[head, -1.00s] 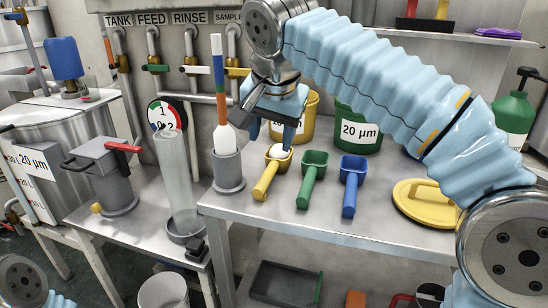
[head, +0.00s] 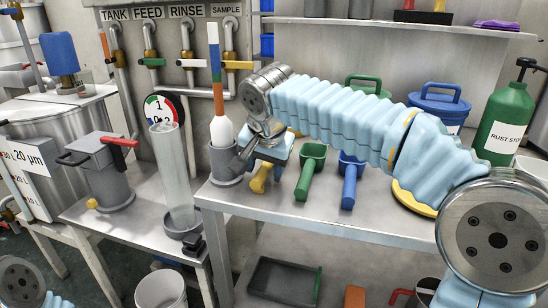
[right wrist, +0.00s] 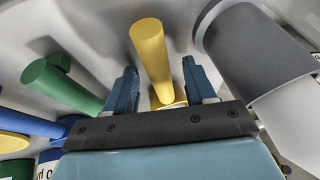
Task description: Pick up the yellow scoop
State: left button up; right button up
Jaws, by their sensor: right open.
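The yellow scoop (head: 259,181) lies on the grey bench, its bowl mostly hidden by my right gripper (head: 272,158). In the right wrist view the yellow scoop's handle (right wrist: 149,55) shows between the two blue fingers of the right gripper (right wrist: 160,82). The fingers are open, with a gap visible on either side of the yellow scoop. My left gripper is out of view.
The green scoop (head: 308,178) and blue scoop (head: 350,182) lie right of the yellow one. A grey cup (head: 225,165) holding a white-tipped, striped stick stands close on the left. A yellow lid (head: 412,202) lies farther right.

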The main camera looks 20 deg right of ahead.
grip_shut()
jog(key=shift+r, duration=0.1)
